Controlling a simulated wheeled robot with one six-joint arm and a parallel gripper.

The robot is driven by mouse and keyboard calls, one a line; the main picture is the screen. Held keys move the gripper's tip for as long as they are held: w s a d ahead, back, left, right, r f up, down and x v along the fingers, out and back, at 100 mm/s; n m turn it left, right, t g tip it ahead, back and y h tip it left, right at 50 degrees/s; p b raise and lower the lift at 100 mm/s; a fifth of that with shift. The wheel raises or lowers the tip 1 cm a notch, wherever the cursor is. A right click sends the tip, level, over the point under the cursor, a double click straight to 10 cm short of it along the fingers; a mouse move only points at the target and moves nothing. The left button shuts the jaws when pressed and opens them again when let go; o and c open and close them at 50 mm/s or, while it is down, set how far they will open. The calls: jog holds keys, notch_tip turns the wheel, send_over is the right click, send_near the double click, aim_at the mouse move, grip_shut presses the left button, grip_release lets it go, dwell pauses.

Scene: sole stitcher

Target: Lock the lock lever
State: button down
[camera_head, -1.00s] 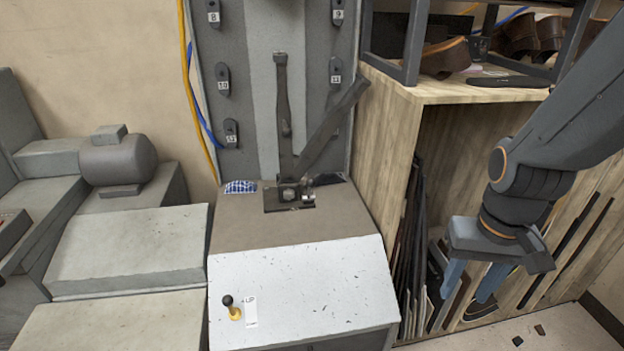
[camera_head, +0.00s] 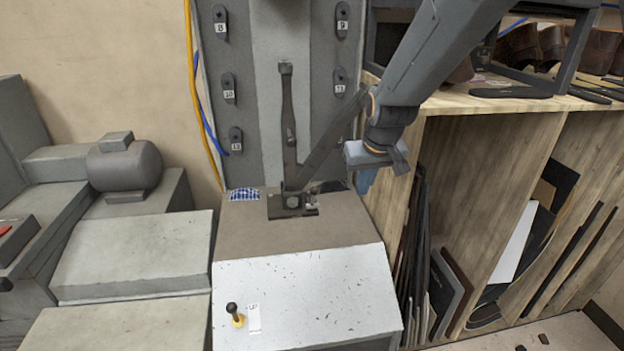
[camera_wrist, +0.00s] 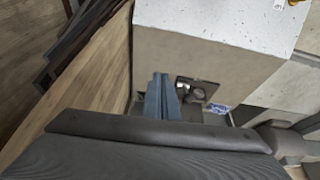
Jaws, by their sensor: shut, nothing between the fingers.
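A dark upright lever (camera_head: 287,112) and a slanted dark bar (camera_head: 322,148) rise from a small metal mount (camera_head: 292,204) on top of the grey machine. A short black-knobbed lever (camera_head: 233,312) with a yellow base stands beside a label on the pale sloped panel. I cannot tell which of these is the lock lever. My gripper (camera_head: 364,182) points down to the right of the mount, above the machine's right edge, apart from the mount. Its blue fingers are together and empty. In the wrist view the fingers (camera_wrist: 161,80) show beside the mount (camera_wrist: 196,90).
A wooden shelf unit (camera_head: 490,150) with shoes on top and upright sheets inside stands close on the right. A grey machine with a cylindrical motor (camera_head: 124,164) is on the left. The machine's pale sloped panel (camera_head: 300,290) is mostly clear.

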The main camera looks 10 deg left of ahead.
jog(key=w+a+r+n, duration=0.1)
jog(key=w+a, duration=0.2)
jog(key=a, duration=0.3)
jog(key=w+a+r+t+y, duration=0.1)
jog(key=w+a, duration=0.1)
jog(key=a, duration=0.4)
jog(key=shift+w+a+n, duration=0.4)
jog(key=shift+f, duration=0.1)
jog(key=p, duration=0.3)
send_over(313, 198)
notch_tip(313, 198, down, 8)
jog(key=shift+w+a+f, duration=0.15)
jog(key=shift+f, duration=0.1)
